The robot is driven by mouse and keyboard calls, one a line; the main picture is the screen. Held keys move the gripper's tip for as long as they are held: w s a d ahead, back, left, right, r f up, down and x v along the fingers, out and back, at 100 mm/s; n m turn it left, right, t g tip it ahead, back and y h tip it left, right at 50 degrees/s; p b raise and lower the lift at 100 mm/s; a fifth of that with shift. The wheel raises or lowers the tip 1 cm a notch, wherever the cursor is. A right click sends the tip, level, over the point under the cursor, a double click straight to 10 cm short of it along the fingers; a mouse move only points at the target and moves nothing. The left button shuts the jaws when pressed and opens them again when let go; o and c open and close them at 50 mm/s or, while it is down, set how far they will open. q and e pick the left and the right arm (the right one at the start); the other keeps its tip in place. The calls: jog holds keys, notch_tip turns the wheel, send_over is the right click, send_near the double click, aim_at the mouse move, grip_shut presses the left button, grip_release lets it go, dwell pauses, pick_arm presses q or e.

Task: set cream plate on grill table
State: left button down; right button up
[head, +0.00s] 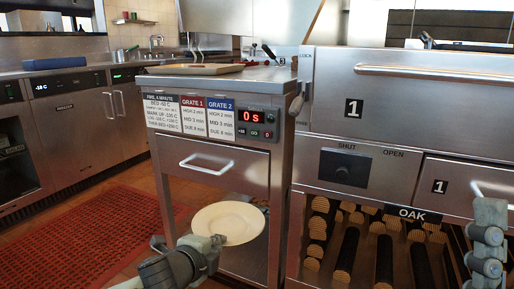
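The cream plate (230,221) is in the air in front of the lower part of the steel grill table, tilted so that its face shows. My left gripper (216,240) is shut on the plate's near-left rim; its fingertips are partly hidden there. The grill table's steel top (268,75) is above and behind the plate. Part of my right gripper (487,238) shows at the right edge, in front of the grill unit; its opening cannot be made out.
A shallow tray (195,69) lies on the grill table's top. A drawer handle (204,165) and timer panel (256,118) face me. The large grill (420,95) stands close on the right, above an oak wood rack (345,250). A red mat (95,235) covers floor at left.

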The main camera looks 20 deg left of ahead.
pick_arm(q)
jog(key=d+r, duration=0.5)
jog(key=r, duration=0.4)
jog(key=d+r+m+h, duration=0.1)
jog(key=d+r, duration=0.4)
jog(key=r, duration=0.3)
jog(key=shift+r, duration=0.4)
